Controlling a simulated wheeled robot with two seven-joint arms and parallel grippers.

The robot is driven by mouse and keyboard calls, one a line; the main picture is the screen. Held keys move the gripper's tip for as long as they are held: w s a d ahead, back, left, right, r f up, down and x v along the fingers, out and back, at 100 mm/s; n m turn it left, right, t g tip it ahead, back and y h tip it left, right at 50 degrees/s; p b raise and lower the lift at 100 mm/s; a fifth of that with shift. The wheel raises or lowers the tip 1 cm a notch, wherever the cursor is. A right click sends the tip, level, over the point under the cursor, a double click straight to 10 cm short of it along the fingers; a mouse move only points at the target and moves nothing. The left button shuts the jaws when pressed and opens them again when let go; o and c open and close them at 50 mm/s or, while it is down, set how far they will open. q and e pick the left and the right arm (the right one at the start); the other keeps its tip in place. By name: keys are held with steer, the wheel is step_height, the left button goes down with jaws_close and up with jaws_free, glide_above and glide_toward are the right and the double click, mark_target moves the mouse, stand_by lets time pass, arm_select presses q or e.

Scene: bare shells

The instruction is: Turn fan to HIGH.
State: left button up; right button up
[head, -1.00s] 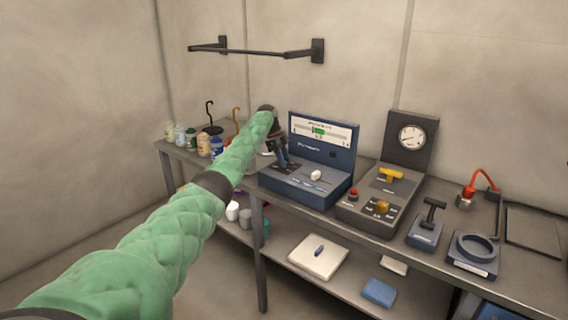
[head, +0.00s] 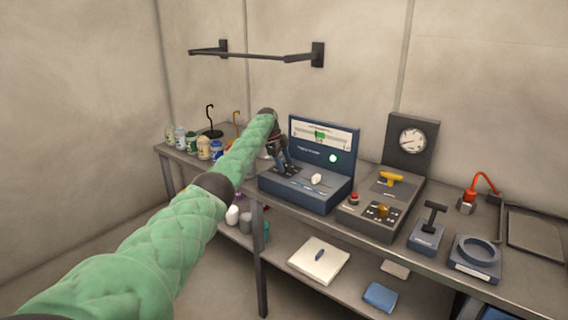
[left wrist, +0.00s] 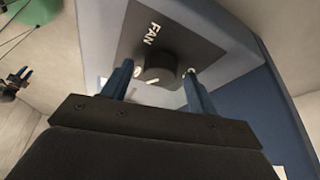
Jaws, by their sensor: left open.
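The fan knob (left wrist: 160,66) is a dark round dial with a white pointer mark, on a dark plate lettered FAN in the left wrist view. White marks show on the plate beside it. The plate belongs to the blue console (head: 308,193) on the bench. My left gripper (head: 284,168) reaches down to the console's left part in the head view. In the left wrist view its two blue fingers (left wrist: 155,74) are open, one on each side of the knob. I cannot tell whether they touch it. In the head view my gripper hides the knob. My right gripper is not in view.
The console has a white knob (head: 316,179) and a lit green lamp (head: 333,158). A grey gauge unit (head: 411,150) with a yellow handle (head: 391,179) stands to its right. Several jars (head: 204,148) stand left. A wall rail (head: 258,56) hangs above.

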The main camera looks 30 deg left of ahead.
arm_select(q)
steer(key=shift+r, duration=0.1)
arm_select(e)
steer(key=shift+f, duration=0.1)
arm_select(q)
steer(key=shift+a+r, duration=0.2)
steer(key=shift+r, duration=0.1)
steer(key=shift+b+v, duration=0.55)
steer(key=shift+v, duration=0.45)
steer(key=b+v, duration=0.1)
steer(key=v, duration=0.2)
steer(key=shift+r, duration=0.3)
steer(key=shift+s+a+r, duration=0.1)
steer(key=shift+a+r, duration=0.2)
steer(key=shift+r, duration=0.3)
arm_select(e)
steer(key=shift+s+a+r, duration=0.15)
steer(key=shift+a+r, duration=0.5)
